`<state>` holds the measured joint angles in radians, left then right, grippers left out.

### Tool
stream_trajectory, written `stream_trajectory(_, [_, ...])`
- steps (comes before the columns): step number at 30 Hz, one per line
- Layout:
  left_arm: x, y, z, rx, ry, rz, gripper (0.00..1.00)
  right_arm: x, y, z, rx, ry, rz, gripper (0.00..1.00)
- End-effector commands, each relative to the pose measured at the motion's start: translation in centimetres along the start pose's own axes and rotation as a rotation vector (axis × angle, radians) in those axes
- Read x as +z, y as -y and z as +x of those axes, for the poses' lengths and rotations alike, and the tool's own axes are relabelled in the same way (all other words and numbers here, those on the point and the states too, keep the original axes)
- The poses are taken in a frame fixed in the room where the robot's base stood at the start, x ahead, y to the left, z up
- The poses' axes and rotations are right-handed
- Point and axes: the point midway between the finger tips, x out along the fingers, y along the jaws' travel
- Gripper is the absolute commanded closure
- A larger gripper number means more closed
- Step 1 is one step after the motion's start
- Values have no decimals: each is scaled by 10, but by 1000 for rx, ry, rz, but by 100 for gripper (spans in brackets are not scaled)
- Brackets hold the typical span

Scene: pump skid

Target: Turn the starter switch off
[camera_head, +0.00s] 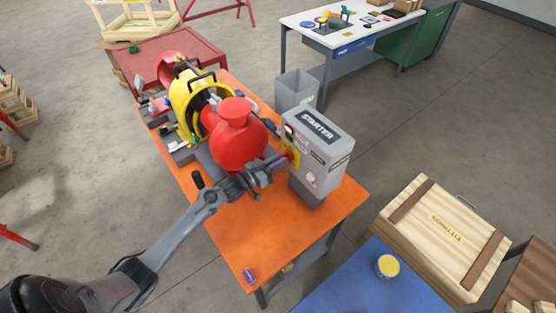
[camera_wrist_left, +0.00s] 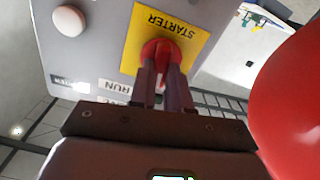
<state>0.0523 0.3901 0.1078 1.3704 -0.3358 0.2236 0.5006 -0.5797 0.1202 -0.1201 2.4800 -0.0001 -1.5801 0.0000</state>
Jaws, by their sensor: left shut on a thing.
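The grey starter box (camera_head: 318,155) stands on the orange table, with a dark "STARTER" label on its top. On its side is a yellow plate with a red rotary starter switch (camera_wrist_left: 163,52), seen close up in the left wrist view. My left gripper (camera_head: 284,160) reaches the switch from the left in the head view. In the left wrist view its two fingers (camera_wrist_left: 163,80) are shut on the red switch handle. The fingers hide part of the handle. A "RUN" label (camera_wrist_left: 117,86) sits beside the plate. My right gripper is in neither view.
A red pump (camera_head: 236,135) with a yellow guard (camera_head: 188,100) stands close beside the box and my left gripper. The orange table (camera_head: 245,240) is mostly clear at the front. A wooden crate (camera_head: 435,235) and a blue surface (camera_head: 365,285) stand to the right.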

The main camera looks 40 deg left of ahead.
Motion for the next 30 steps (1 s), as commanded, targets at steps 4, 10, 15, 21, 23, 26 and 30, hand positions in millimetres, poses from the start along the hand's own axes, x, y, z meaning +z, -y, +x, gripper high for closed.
stream_trajectory(4, [-3, 0, 0, -1, -1, -130, 100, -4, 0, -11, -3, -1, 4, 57])
stream_trajectory(10, [-2, 1, 0, -1, 0, -320, 100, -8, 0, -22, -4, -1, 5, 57])
stream_trajectory(15, [-2, 2, 0, -1, -1, -482, 100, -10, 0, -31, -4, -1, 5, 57])
stream_trajectory(21, [-2, 3, 0, -1, -1, -672, 100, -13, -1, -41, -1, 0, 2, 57])
stream_trajectory(23, [-1, 3, 0, 0, 0, -730, 100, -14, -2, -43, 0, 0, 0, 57])
stream_trajectory(26, [-1, 4, 0, 0, -2, -824, 100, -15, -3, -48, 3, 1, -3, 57])
stream_trajectory(30, [0, 4, 0, 0, -1, -957, 100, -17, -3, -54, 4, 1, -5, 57])
